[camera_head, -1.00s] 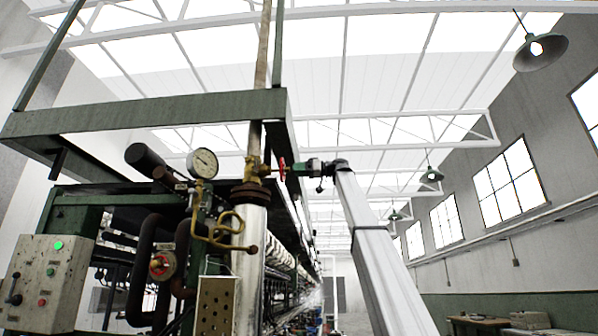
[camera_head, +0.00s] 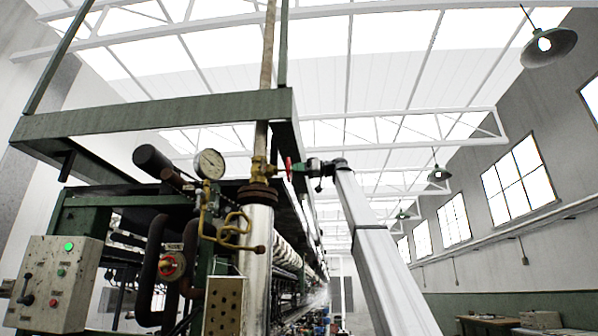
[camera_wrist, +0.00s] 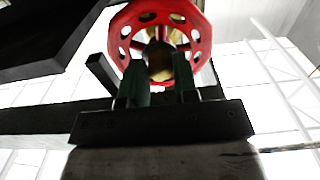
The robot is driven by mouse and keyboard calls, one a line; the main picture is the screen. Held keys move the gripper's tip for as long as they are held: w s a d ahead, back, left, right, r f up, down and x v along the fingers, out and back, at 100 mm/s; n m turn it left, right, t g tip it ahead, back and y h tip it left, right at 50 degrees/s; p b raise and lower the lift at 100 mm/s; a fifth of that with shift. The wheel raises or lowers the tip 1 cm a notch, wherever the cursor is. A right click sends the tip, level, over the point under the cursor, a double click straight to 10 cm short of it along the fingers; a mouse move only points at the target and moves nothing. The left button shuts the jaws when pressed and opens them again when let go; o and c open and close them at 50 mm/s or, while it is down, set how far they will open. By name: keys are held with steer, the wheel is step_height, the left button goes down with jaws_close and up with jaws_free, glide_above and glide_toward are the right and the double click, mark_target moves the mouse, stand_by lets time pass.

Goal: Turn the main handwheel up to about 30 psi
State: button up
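The main handwheel (camera_head: 289,169) is red and seen edge-on in the head view, on the brass valve (camera_head: 262,170) of the tall pipe. In the wrist view the handwheel (camera_wrist: 198,38) is a holed red ring with a brass hub, just ahead of my gripper. My gripper (camera_wrist: 159,64) has two green fingers standing apart, one on each side of the hub's line, with their tips over the lower rim. I cannot tell whether they touch it. In the head view my gripper (camera_head: 301,168) is right of the wheel. The pressure gauge (camera_head: 210,164) is left of the valve; its reading is too small to tell.
A second red wheel (camera_head: 171,267) sits lower left among dark pipes. A control box (camera_head: 54,285) with a lit green lamp stands at far left. A green beam (camera_head: 150,113) crosses above the gauge. Free room lies right of my arm, before the far table (camera_head: 488,319).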

steer(key=n, duration=1)
steer(key=shift+n, duration=0.4)
steer(key=o, duration=0.8)
steer(key=shift+d, duration=0.1)
steer(key=d, duration=0.6)
steer(key=shift+s+d, duration=0.3)
steer(key=shift+d, duration=0.1)
